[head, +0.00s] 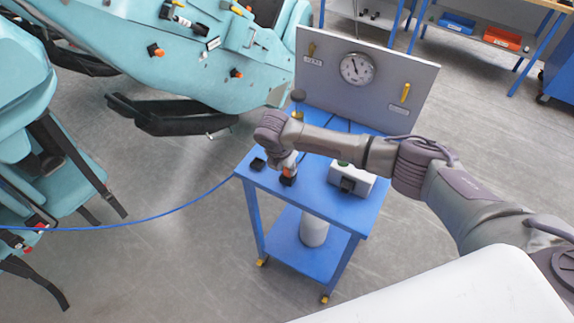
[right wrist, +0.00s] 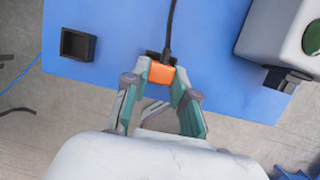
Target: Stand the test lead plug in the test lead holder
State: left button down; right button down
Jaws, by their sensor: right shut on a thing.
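The orange test lead plug (right wrist: 162,74) is between the two fingers of my right gripper (right wrist: 161,80), which is shut on it. In the head view the plug (head: 289,172) shows low over the blue cart top, near its front edge. A black block shows right at the plug; I cannot tell whether it is part of the plug or a separate piece. A black cable runs from the plug. An open black square box, seemingly the test lead holder (right wrist: 77,45), stands apart to the left; it also shows in the head view (head: 258,164). My left gripper is out of view.
The blue cart (head: 325,205) has an upright panel with a gauge (head: 357,68) at its back. A white-green box (right wrist: 285,35) stands right of the plug. A teal machine (head: 200,45) is at the left. Cart top between plug and black box is clear.

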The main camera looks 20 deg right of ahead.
jog(key=shift+f+b, duration=0.35)
jog(key=shift+f, duration=0.4)
jog(key=c, duration=0.9)
grip_release()
jog(key=shift+o, duration=0.2)
jog(key=v, duration=1.2)
